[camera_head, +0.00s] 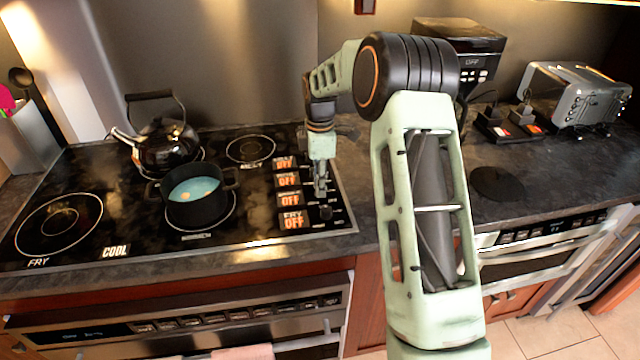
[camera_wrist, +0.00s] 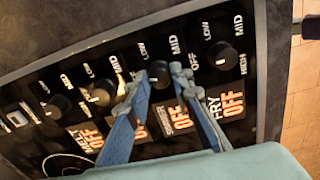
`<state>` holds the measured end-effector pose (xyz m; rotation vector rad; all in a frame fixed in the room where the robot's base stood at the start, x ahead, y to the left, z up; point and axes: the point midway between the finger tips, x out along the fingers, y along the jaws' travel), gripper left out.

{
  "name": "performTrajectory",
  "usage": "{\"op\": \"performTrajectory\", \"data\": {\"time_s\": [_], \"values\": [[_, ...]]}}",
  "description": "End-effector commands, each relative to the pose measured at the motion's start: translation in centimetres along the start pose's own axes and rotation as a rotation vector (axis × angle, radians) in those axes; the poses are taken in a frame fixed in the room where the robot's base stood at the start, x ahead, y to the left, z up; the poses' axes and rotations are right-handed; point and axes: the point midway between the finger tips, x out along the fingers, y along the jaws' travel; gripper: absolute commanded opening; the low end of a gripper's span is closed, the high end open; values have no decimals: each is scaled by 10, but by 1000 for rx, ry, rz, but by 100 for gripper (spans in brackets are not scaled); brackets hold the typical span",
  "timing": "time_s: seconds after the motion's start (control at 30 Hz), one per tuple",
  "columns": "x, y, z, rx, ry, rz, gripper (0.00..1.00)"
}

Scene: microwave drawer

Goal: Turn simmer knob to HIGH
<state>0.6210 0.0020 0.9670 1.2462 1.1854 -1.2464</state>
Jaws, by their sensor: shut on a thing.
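The simmer knob (camera_wrist: 158,74) is a small black knob on the black cooktop's control strip, third from the left in the wrist view. My gripper (camera_wrist: 160,76) has its two blue fingers on either side of this knob, closed on it. The simmer display (camera_wrist: 180,117) below it reads OFF in orange. In the head view my gripper (camera_head: 321,190) points down at the knob strip on the cooktop's right side, and it hides the simmer knob there.
The fry knob (camera_wrist: 222,55) is close on the right, and other knobs (camera_wrist: 103,92) are on the left. A black pot (camera_head: 196,208) with blue liquid and a kettle (camera_head: 165,145) stand on the cooktop. A coffee maker (camera_head: 460,45) and a toaster (camera_head: 575,95) stand on the right counter.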

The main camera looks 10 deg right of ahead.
Motion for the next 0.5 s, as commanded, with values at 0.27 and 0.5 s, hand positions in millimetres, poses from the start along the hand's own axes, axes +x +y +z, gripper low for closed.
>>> {"op": "performTrajectory", "data": {"time_s": [0.27, 0.5], "values": [[0, 0, 0, 263, -1, 1, 0], [0, 0, 0, 490, -1, 1, 0]]}}
